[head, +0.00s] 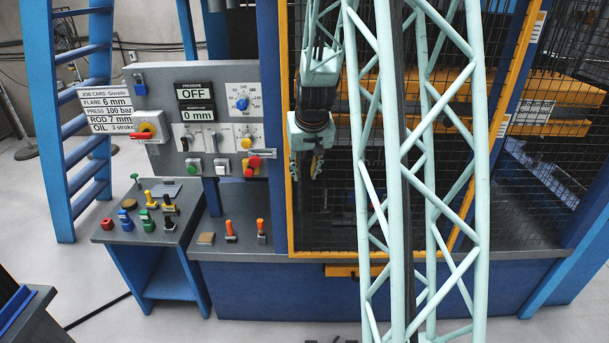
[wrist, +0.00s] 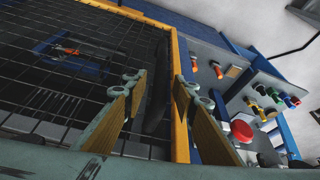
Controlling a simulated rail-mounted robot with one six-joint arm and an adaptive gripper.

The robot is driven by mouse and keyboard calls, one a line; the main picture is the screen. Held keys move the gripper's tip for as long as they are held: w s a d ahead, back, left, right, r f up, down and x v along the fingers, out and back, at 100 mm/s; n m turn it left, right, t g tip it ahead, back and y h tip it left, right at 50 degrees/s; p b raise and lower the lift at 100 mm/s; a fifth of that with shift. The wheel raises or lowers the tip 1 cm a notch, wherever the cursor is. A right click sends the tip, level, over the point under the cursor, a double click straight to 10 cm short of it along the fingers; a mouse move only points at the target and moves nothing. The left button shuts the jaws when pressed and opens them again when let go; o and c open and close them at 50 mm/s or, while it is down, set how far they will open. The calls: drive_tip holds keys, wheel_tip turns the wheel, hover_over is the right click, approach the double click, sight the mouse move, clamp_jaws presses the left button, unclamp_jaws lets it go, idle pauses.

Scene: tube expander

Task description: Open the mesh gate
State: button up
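The mesh gate has an orange frame (head: 283,205) around black wire mesh. It stands across the front of the blue machine and looks shut. In the wrist view the fingers of my gripper (wrist: 161,82) are open and apart. The orange post (wrist: 179,85) and a dark upright bar (wrist: 157,95) show in the gap between them. I cannot tell whether the bar is a handle, or whether either finger touches anything. My arm hides the middle of the gate.
Left of the gate is a control panel (head: 222,78) with a display reading OFF, switches and a red button (head: 252,164). Below it a small table (head: 115,236) carries several coloured pieces. Orange-handled tools (head: 231,232) stand on the grey ledge. A blue ladder (head: 83,150) is far left.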

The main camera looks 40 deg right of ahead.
drive_tip(key=shift+x, duration=0.75)
clamp_jaws()
